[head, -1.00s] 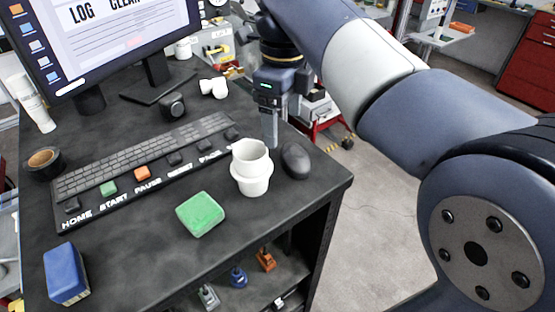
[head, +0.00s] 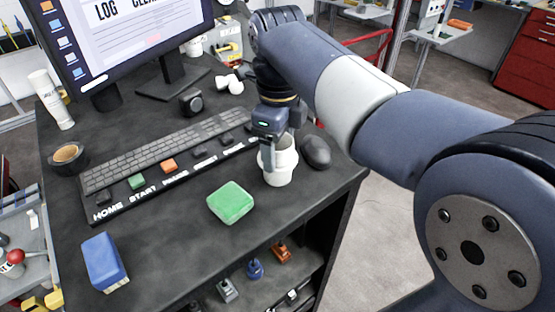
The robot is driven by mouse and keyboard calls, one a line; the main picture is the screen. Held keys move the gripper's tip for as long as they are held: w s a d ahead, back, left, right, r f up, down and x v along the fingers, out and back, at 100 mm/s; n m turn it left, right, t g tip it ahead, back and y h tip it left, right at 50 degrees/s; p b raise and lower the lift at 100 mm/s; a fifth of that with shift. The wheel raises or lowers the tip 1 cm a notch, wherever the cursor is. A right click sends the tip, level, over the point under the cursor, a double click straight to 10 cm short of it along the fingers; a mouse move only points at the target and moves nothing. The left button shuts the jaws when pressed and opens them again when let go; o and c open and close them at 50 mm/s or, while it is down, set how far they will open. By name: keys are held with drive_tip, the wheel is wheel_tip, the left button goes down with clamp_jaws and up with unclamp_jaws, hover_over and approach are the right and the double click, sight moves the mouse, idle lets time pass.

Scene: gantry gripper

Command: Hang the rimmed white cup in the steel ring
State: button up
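The rimmed white cup (head: 278,173) stands upright on the dark desk, near its right edge. My gripper (head: 277,150) points down at the cup from above. One finger shows against the left side of the cup's mouth; the other is mostly hidden by the gripper body and the cup. I cannot tell whether the fingers press on the cup or stand apart from it. I do not see a steel ring that I can make out in this view.
A dark mouse (head: 316,152) lies close right of the cup. A green block (head: 230,203) is to its front left and a keyboard (head: 160,150) to its left. A blue block (head: 104,262) sits at the front left. The desk between the blocks is clear.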

drive_tip(key=c, duration=0.9)
drive_tip(key=shift+r, duration=0.1)
drive_tip(key=shift+c, duration=0.2)
